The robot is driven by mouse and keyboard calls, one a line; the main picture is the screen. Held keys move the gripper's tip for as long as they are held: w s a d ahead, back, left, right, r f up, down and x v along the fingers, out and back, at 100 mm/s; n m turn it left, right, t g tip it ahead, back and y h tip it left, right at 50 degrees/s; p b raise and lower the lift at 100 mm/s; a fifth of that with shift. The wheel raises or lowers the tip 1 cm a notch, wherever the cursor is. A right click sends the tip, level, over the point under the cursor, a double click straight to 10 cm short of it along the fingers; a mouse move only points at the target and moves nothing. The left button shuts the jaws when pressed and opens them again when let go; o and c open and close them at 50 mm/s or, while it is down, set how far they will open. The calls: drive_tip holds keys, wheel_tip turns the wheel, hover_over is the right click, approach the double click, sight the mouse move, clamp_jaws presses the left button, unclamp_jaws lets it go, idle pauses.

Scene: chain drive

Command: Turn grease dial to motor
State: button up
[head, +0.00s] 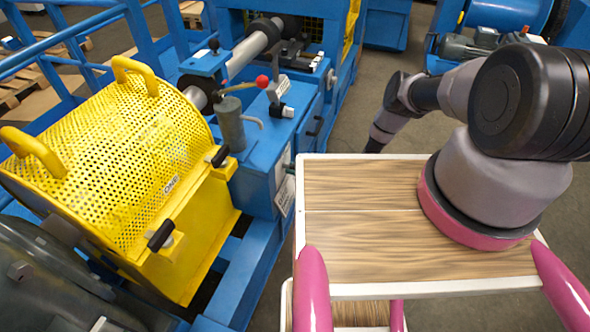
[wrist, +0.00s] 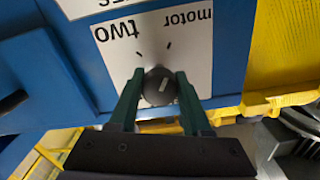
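The grease dial (wrist: 159,88) is a round dark knob with a small light mark on its face. It sits on a white plate (wrist: 196,72) lettered "motor" and "two", both upside down in the wrist view. Two short ticks stand beside these words; other lettering is hidden by my fingers. My gripper (wrist: 160,82) has its two green fingers on opposite sides of the knob, appearing to press against it. In the head view my arm (head: 400,105) reaches down behind the wooden-topped table, and the gripper and dial are hidden.
The plate is on a blue machine (head: 258,165) with a red-knobbed lever (head: 262,81) and a grey cylinder (head: 230,124). A perforated yellow guard (head: 120,160) stands to its left. A wood-topped surface (head: 350,225) fills the near right. Open floor lies behind it.

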drive_tip(key=o, duration=0.4)
drive_tip(key=shift+d, duration=0.1)
drive_tip(key=v, duration=1)
drive_tip(key=shift+d, duration=0.35)
drive_tip(key=shift+s, duration=0.15)
